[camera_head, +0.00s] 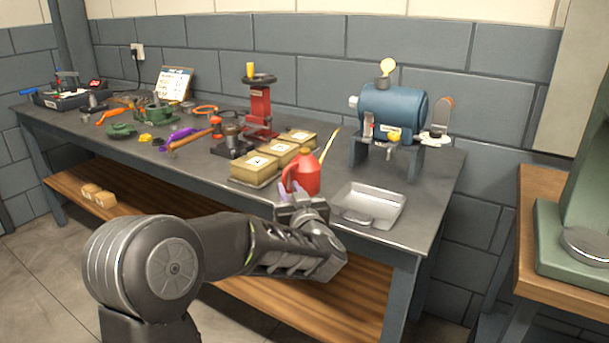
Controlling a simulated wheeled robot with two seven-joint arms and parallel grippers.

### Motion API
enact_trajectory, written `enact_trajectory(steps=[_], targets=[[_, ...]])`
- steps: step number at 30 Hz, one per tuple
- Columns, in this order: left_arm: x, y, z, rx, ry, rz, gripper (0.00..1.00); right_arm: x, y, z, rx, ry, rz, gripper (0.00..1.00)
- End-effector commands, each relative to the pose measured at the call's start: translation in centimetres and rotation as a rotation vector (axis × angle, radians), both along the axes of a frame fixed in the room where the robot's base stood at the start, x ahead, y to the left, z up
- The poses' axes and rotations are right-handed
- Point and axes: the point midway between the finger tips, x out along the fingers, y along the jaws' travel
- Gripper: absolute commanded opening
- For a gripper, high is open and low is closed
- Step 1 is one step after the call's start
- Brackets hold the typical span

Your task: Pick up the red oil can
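The red oil can (307,177) stands upright near the front edge of the workbench, right of the boxes. Its long yellowish spout points up and right, and its handle is on the left. My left gripper (290,190) is at the can's near side, low by the handle. The fingers show a little apart, and the gripper hides the can's lower part. I cannot tell whether the fingers touch or hold it. My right gripper is not in view.
A grey metal tray (384,205) lies close to the right of the can. Several tan boxes (255,168) stand left of it. A blue bench grinder (391,110) and a red press (259,108) stand behind. The bench's front edge is just below my gripper.

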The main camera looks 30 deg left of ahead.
Motion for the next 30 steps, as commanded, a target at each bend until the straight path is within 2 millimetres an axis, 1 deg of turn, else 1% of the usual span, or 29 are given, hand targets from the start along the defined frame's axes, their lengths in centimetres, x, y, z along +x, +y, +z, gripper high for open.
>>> enact_trajectory(steps=[5, 8, 18, 21, 30], targets=[[0.0, 0.0, 0.0, 0.000, 0.000, 0.000, 0.22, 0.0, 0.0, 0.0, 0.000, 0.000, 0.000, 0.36], [0.3, 0.3, 0.0, -0.001, -0.001, 0.001, 0.22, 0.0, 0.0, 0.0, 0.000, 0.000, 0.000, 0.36], [3.1, 3.7, 0.1, 0.000, 0.000, 0.001, 0.22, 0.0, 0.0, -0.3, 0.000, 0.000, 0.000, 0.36], [3.4, 3.9, 0.2, -0.001, -0.001, -0.001, 0.22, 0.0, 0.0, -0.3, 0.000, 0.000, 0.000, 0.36], [3.4, 3.9, 0.2, -0.001, -0.001, -0.001, 0.22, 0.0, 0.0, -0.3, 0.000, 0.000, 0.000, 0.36]])
